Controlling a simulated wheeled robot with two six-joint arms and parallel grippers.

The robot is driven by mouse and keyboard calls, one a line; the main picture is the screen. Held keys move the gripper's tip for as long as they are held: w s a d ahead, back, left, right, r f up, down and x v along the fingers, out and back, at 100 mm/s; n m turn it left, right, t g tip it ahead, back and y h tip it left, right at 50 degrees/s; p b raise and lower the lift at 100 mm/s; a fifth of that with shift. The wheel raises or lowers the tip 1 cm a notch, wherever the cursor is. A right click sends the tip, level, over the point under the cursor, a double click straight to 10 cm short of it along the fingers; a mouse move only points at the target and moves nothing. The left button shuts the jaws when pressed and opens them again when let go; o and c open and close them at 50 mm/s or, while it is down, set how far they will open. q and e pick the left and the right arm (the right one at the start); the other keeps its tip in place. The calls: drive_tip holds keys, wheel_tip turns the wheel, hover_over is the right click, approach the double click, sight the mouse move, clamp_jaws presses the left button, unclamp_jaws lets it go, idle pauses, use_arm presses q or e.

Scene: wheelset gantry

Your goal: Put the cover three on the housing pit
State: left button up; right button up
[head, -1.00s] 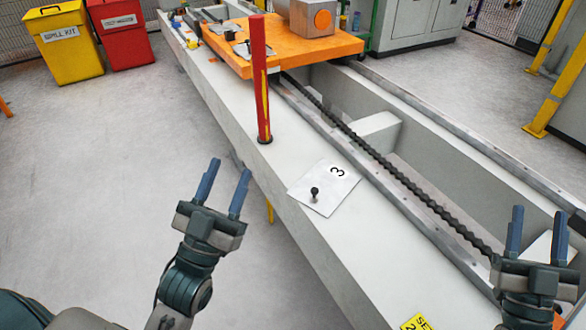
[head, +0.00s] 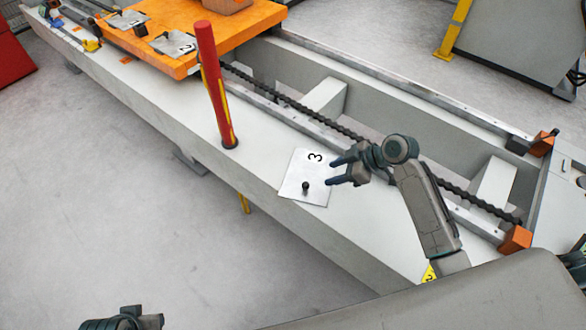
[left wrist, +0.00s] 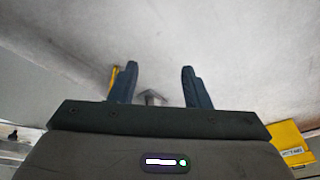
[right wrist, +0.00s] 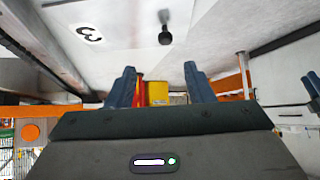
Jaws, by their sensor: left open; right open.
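Cover three (head: 298,187) is a flat pale plate marked "3" with a small black knob. It lies on the white top of the long beam. My right gripper (head: 333,171) is open just right of the plate, its fingers pointing at it; nothing is between them. The right wrist view shows the plate (right wrist: 122,42) and its knob beyond the open fingers (right wrist: 160,78). My left gripper is open and empty in the left wrist view (left wrist: 157,75), over the floor; in the head view only part of the left arm shows, at the bottom. I cannot tell which opening is the housing pit.
A red post (head: 217,90) stands on the beam, left of the plate. An orange platform (head: 190,58) with numbered plates lies farther back. A chain (head: 290,103) runs beside the deep trough (head: 400,115). Open floor (head: 90,190) lies to the left.

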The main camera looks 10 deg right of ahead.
sight(309, 184)
drive_tip(key=x, duration=0.5)
drive_tip(key=shift+s+f, duration=0.1)
drive_tip(key=shift+f, duration=0.1)
drive_tip(key=x, duration=0.3)
drive_tip(key=s+x, duration=0.1)
drive_tip(key=x, duration=0.1)
drive_tip(key=shift+w+a+f, duration=0.1)
drive_tip(key=shift+a+f, duration=0.1)
drive_tip(key=shift+f, duration=0.05)
clamp_jaws()
